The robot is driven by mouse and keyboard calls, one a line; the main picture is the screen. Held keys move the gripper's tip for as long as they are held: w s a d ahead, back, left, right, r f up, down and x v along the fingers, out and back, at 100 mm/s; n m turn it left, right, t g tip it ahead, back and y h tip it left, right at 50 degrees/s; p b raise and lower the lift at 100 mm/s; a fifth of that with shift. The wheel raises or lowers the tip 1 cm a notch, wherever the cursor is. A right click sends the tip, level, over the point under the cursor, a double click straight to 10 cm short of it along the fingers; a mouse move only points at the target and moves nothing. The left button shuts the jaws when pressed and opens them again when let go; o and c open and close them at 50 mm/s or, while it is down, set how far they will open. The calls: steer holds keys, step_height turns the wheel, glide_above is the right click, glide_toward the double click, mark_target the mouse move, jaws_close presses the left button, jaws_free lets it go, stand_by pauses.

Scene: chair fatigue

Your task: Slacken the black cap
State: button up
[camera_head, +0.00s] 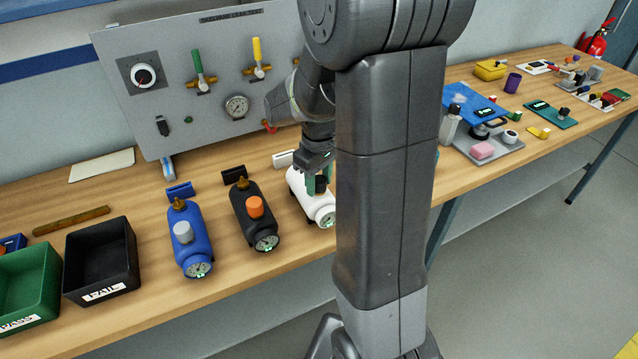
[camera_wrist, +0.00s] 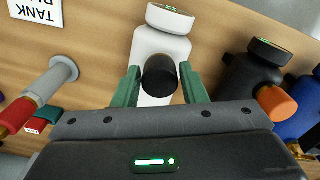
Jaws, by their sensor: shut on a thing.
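The black cap (camera_wrist: 160,75) sits on the side of the white tank (camera_wrist: 155,45), seen from above in the wrist view. My gripper (camera_wrist: 160,88) has its green fingers on either side of the cap and is shut on it. In the head view my gripper (camera_head: 318,182) is over the white tank (camera_head: 304,198), which lies on the wooden bench. My arm hides the right part of that tank and most of the cap there.
A black tank with an orange cap (camera_head: 255,207) and a blue tank with a grey cap (camera_head: 183,233) lie to the left. A black FAIL bin (camera_head: 130,262) and a green PASS bin (camera_head: 55,290) stand further left. A gauge panel (camera_head: 215,75) stands behind.

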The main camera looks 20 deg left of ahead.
steer(key=n, duration=0.4)
steer(key=o, duration=0.8)
steer(key=shift+o, duration=0.2)
steer(key=m, duration=0.4)
